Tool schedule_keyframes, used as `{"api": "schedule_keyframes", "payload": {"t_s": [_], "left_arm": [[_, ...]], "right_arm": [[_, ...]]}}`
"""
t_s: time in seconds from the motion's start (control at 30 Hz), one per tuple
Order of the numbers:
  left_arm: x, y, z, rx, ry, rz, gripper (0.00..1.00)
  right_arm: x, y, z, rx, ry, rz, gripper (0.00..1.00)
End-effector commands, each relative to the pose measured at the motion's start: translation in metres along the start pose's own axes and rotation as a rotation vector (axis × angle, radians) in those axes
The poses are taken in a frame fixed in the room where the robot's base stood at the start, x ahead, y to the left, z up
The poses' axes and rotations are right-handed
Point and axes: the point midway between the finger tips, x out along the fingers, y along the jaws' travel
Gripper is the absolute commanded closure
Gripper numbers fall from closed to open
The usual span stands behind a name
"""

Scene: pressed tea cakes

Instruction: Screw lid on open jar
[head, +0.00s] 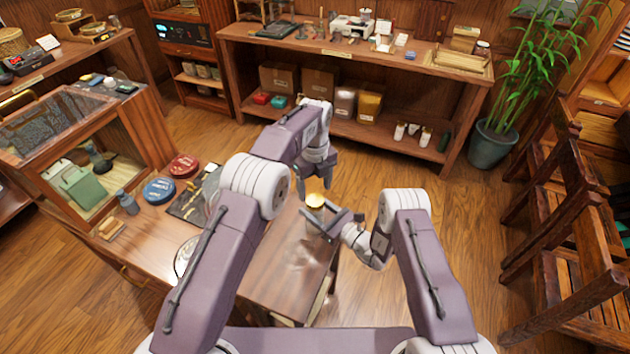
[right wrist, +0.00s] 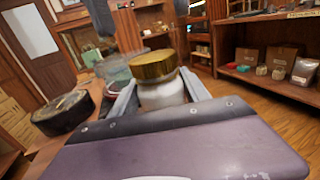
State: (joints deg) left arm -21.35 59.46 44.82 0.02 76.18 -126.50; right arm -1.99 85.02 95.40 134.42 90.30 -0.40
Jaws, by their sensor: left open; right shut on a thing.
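A small jar (right wrist: 165,94) with pale contents stands upright between the fingers of my right gripper (head: 327,222), which is shut on it. A gold lid (right wrist: 152,66) sits on the jar's mouth and looks slightly tilted in the right wrist view; I cannot tell whether it is threaded.
The jar is over the right end of the wooden counter (head: 285,285). A dark round tin (right wrist: 63,112) and a greenish glass vessel (right wrist: 117,68) are beyond it. Red (head: 183,166) and blue (head: 159,190) tins lie farther left. The counter's near right part is clear.

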Motion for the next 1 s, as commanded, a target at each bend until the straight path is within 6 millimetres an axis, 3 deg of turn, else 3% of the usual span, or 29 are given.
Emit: {"api": "schedule_keyframes", "payload": {"t_s": [0.87,0.9,1.0], "left_arm": [[-0.013,0.003,-0.002,-3.025,-0.02,0.016,0.33],[-0.014,0.003,-0.002,3.121,0.022,-0.015,0.33],[-0.016,0.003,-0.002,2.775,0.02,-0.009,0.33]], "right_arm": [[0.0,0.0,0.0,0.001,0.001,0.0,1.0],[0.0,0.0,0.0,0.001,0.001,0.0,1.0],[0.0,0.0,0.0,0.001,0.001,0.0,1.0]]}}
